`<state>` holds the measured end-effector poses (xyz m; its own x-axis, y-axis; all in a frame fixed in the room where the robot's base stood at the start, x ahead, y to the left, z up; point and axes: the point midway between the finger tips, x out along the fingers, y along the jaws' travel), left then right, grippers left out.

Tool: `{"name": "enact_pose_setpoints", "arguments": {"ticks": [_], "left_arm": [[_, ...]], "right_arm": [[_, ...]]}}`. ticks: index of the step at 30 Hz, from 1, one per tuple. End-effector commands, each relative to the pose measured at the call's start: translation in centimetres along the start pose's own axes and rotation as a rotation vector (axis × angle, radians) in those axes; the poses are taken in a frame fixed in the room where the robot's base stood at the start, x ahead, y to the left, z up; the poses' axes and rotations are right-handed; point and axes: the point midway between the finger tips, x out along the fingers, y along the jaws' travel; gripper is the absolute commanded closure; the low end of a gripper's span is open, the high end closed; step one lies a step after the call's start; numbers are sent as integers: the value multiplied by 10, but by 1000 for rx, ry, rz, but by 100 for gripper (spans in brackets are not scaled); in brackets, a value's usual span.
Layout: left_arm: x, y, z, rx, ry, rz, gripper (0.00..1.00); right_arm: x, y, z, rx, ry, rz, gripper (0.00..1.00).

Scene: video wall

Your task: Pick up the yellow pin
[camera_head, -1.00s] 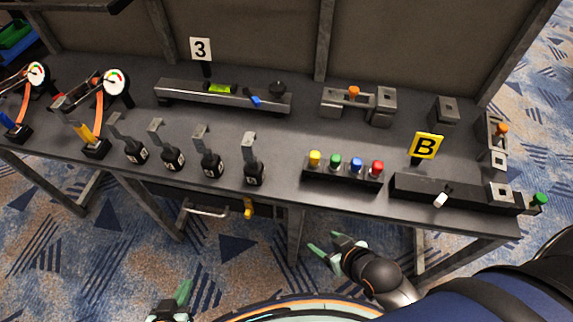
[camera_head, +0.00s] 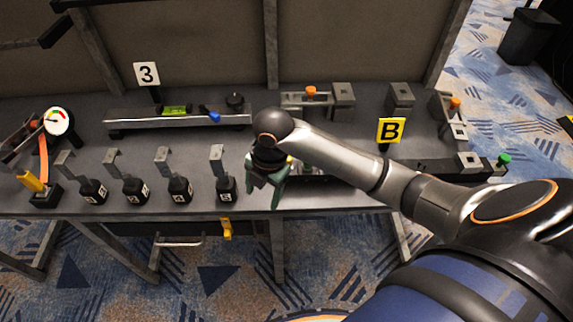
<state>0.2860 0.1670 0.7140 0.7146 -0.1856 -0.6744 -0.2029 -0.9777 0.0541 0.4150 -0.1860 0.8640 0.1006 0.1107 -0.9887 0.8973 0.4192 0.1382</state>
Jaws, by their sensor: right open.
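My right gripper (camera_head: 266,186) is open over the front part of the bench, its green fingers pointing down. My right arm reaches in from the lower right and covers most of the pin rack. A small yellow bit, apparently the top of the yellow pin (camera_head: 289,159), shows just right of the gripper, under the arm. The green, blue and red pins of the rack are hidden. I cannot tell whether the fingers touch anything. My left gripper is out of view.
Several black-based tools with upright metal plates stand left of the gripper, the nearest (camera_head: 227,186) close beside it. A rail with a green level (camera_head: 178,110) lies behind. A yellow B sign (camera_head: 390,130) stands right of the gripper. Metal blocks (camera_head: 400,97) stand at the back right.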

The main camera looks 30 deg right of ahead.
Motion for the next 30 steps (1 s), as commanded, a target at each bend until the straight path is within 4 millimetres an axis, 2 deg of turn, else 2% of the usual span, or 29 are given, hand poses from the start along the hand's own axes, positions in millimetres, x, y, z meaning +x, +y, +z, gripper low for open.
{"name": "enact_pose_setpoints", "arguments": {"ticks": [1, 6, 10, 15, 19, 27, 30], "left_arm": [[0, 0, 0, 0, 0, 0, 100], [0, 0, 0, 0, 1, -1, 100], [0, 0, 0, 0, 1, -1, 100], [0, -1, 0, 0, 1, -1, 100], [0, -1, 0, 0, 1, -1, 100], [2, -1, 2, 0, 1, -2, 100], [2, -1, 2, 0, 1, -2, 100]], "right_arm": [[-13, 10, 20, -85, -25, -19, 30], [-55, 24, 69, -347, -43, -100, 30], [-86, 30, 97, -479, -35, -135, 30], [-108, 31, 114, -564, -18, -151, 30], [-100, 29, 117, -579, -12, -157, 30], [-53, 22, 120, -579, -12, -155, 30], [-43, 21, 120, -579, -13, -154, 30]]}}
